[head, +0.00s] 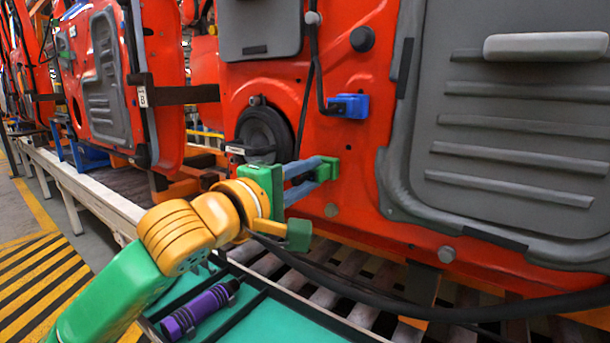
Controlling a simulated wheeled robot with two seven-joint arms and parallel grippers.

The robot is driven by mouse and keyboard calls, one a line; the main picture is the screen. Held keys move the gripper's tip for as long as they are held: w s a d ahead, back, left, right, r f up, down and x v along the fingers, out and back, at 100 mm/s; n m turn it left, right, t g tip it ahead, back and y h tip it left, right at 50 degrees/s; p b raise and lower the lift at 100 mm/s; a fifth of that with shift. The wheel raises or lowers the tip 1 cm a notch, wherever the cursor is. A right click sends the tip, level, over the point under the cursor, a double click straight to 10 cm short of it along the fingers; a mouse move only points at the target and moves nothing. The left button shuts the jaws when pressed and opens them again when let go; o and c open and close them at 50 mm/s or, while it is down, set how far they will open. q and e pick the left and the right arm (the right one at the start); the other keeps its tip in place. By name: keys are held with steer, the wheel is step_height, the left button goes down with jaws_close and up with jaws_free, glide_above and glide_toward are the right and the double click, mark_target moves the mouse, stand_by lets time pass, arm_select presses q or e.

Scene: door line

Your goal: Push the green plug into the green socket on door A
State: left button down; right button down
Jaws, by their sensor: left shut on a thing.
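The large red door (350,120) with grey panels fills the right side of the head view; I take it to be door A, but cannot read a letter on it. My left gripper (322,170) reaches its two blue-grey fingers to the door's face and is shut on the green plug (328,166). The plug is at the door's surface, below the blue connector. The green socket cannot be told apart from the plug, so I cannot tell how deep the plug sits. My right gripper is not in view.
A blue connector (349,105) with a black cable sits on the door above my fingers. A round black speaker (262,134) is left of them. A purple cylinder (199,309) lies in a teal tray (283,322) below. A thick black cable (420,305) crosses in front. Another red door (165,75) stands left.

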arm_select(q)
steer(key=shift+r, duration=0.1)
steer(key=c, duration=0.6)
jaws_free()
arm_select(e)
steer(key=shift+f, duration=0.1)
arm_select(q)
steer(key=b+v, duration=0.3)
steer(key=v, duration=1)
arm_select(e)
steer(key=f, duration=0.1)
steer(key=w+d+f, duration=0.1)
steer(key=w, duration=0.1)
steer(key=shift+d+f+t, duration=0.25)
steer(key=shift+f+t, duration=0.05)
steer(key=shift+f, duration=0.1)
